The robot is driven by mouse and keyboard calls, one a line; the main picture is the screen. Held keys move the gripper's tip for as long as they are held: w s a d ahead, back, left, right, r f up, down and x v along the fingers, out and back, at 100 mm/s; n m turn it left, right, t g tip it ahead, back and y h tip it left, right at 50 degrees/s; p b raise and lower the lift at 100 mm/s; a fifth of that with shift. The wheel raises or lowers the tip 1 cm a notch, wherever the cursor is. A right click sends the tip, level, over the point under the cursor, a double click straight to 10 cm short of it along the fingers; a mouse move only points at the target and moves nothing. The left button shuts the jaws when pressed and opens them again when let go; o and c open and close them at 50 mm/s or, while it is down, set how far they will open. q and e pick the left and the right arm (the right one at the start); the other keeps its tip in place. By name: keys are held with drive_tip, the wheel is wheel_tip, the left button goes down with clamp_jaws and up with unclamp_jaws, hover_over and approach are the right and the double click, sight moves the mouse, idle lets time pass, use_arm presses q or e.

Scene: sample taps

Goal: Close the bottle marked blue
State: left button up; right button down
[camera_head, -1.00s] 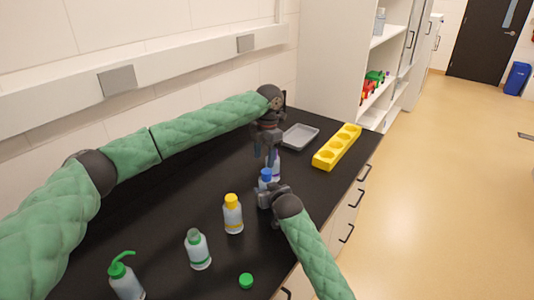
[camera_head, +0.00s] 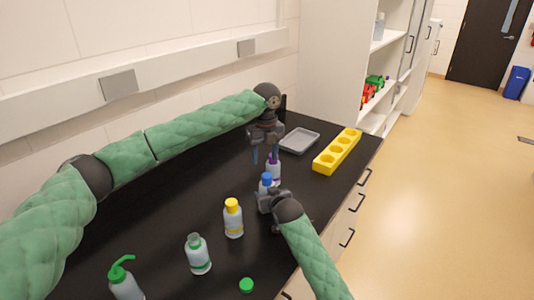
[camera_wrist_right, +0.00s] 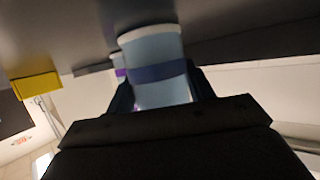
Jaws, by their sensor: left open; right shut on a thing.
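The blue-marked bottle (camera_head: 264,187) stands on the black counter with a blue cap (camera_head: 267,179) on its top; how tightly the cap sits cannot be told. My right gripper (camera_head: 268,198) is shut on this bottle's body from the front right. In the right wrist view the pale bottle with a dark blue band (camera_wrist_right: 160,90) is between the fingers. My left gripper (camera_head: 262,158) is open and empty, fingers pointing down, just above and behind the blue cap.
A purple-topped bottle (camera_head: 274,170) stands close behind the blue one. A yellow-capped bottle (camera_head: 233,220), an open green-banded bottle (camera_head: 198,256), a loose green cap (camera_head: 246,285) and a green-spout bottle (camera_head: 125,283) are nearer. A grey tray (camera_head: 300,140) and yellow rack (camera_head: 322,164) lie beyond.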

use_arm(q)
drive_tip(key=n, duration=0.4)
drive_tip(key=shift+r, duration=0.15)
drive_tip(key=n, duration=0.4)
drive_tip(key=shift+d+r+n, duration=0.1)
drive_tip(key=shift+d+n, duration=0.05)
drive_tip(key=shift+n, duration=0.15)
drive_tip(key=n, duration=0.8)
drive_tip(key=shift+d+r, duration=0.1)
drive_tip(key=shift+d, duration=0.05)
drive_tip(key=n, duration=0.4)
drive_tip(key=shift+n, duration=0.3)
drive_tip(key=n, duration=1.1)
drive_tip(key=shift+n, duration=0.3)
